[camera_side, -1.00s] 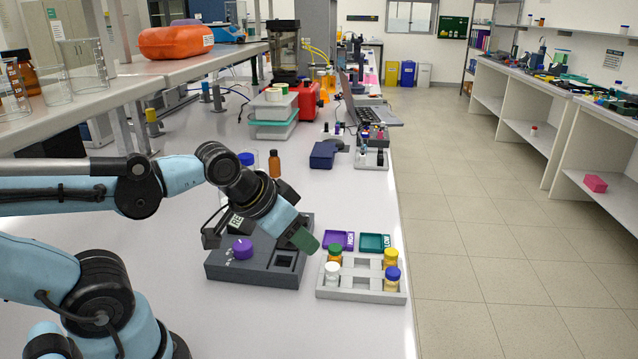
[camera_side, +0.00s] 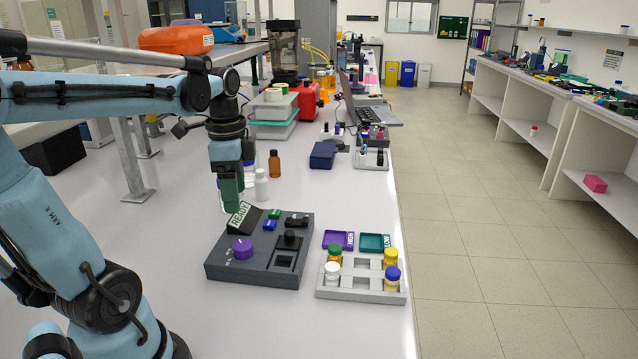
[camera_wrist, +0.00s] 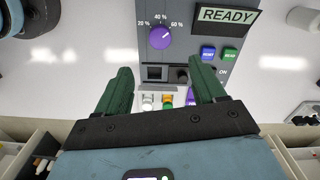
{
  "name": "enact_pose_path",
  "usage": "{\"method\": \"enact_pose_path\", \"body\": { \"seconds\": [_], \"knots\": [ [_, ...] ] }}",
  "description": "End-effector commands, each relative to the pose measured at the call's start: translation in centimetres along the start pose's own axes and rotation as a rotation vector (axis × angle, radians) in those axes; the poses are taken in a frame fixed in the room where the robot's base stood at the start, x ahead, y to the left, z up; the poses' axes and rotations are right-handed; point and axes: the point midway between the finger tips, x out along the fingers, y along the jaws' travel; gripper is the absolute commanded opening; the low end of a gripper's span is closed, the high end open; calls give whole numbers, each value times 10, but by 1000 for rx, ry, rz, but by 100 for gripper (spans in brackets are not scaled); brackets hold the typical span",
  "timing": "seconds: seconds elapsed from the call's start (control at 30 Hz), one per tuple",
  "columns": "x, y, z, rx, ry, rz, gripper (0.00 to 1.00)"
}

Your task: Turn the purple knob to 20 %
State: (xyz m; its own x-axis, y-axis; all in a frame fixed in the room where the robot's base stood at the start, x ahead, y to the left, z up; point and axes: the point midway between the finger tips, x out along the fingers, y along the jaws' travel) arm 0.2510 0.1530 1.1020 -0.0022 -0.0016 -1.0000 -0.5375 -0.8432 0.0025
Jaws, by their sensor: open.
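The purple knob (camera_side: 242,248) sits at the left of the dark grey rig box (camera_side: 222,269). In the wrist view the knob (camera_wrist: 160,37) has 20 %, 40 % and 60 % printed around its top. Its pale mark seems to point up and right, toward 60 %, but it is small. My gripper (camera_side: 231,203) points down above the rig's rear left edge, clear of the knob. In the wrist view my gripper's green fingers (camera_wrist: 162,72) are apart with nothing held between them, and the knob shows beyond their tips.
The rig carries a READY display (camera_wrist: 228,16), a blue button (camera_wrist: 207,53), a green button (camera_wrist: 230,55) and a black switch (camera_side: 290,238). A grey rack (camera_side: 360,296) with capped vials stands to its right, purple and teal trays behind it. Bottles, including a brown one (camera_side: 275,164), stand behind the rig.

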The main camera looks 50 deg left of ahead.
Motion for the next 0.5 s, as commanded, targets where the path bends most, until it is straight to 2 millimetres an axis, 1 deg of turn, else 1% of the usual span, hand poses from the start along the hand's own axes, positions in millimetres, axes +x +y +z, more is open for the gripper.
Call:
{"method": "enact_pose_path", "body": {
  "seconds": [0.17,0.5],
  "knots": [
    [16,0,0,1,0,-1,69],
    [62,0,-1,0,1,-3,69]
  ]
}}
